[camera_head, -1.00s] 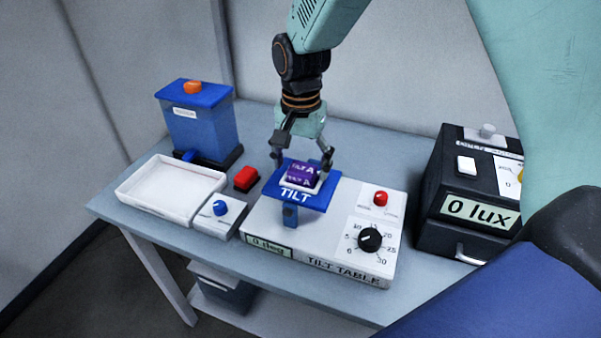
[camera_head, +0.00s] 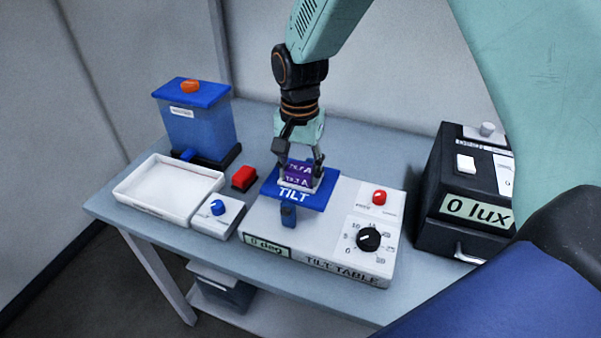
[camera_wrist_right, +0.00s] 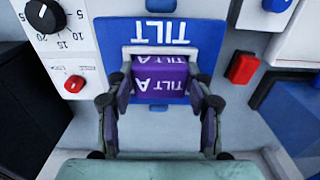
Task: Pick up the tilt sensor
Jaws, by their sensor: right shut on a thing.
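The tilt sensor (camera_head: 298,174) is a small purple block marked "TILT A". It sits on the blue TILT plate (camera_head: 287,204) of the white tilt table (camera_head: 280,237). My right gripper (camera_head: 301,176) reaches down from above and is shut on the sensor, with a finger on each side. The right wrist view shows the sensor (camera_wrist_right: 160,80) between the two fingers (camera_wrist_right: 160,100), in front of a pale bracket on the plate. I cannot tell any gap between sensor and plate. My left gripper is not in view.
A white tray (camera_head: 128,198) and a blue-lidded box (camera_head: 203,130) stand at the left. A red block (camera_head: 244,177) and a blue knob (camera_head: 218,208) lie between the tray and tilt table. A black "0 lux" box (camera_head: 440,230) stands at the right.

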